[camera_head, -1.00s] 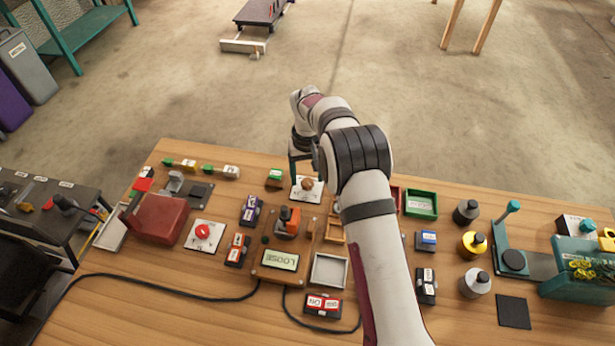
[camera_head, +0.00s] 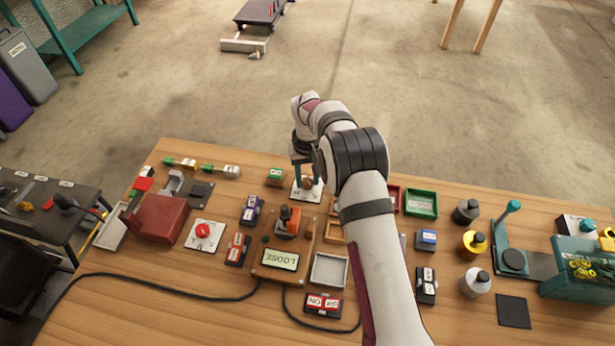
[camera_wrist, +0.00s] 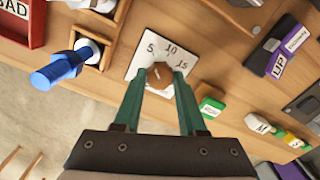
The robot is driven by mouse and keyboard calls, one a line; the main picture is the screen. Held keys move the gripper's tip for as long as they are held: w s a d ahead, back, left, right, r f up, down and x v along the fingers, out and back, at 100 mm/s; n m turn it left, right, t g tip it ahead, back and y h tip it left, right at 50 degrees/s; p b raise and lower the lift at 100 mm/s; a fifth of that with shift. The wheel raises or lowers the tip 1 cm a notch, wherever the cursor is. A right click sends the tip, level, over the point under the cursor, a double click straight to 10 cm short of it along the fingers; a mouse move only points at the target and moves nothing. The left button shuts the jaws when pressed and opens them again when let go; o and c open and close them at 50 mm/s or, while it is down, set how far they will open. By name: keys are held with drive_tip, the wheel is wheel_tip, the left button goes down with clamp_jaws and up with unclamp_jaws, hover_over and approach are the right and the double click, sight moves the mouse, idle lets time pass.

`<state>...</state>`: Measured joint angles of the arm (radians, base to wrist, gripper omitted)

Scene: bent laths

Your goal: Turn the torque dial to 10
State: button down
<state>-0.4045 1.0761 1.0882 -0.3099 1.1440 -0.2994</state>
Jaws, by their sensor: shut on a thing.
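The torque dial is a brown knob (camera_wrist: 160,75) on a white plate (camera_wrist: 146,50) marked 5, 10 and 15, with 10 in the middle. My gripper (camera_wrist: 160,84) has its two teal fingers shut on the knob, one on each side. The knob's pointer is too small to read, so I cannot tell which number it faces. In the head view the plate (camera_head: 316,192) lies near the far edge of the bench, and my gripper (camera_head: 304,180) partly hides the knob.
A blue-capped thing (camera_wrist: 56,72) stands in a wooden holder beside the plate. A green block (camera_wrist: 211,107) lies on its other side. A display reading LOOSE (camera_head: 280,260) and a red dial (camera_head: 203,231) sit on the wooden bench (camera_head: 175,285).

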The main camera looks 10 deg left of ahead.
sight(307, 181)
drive_tip(key=m, duration=0.4)
drive_tip(key=shift+m, duration=2.8)
drive_tip(key=shift+c, duration=2.3)
unclamp_jaws()
wheel_tip(307, 181, up, 16)
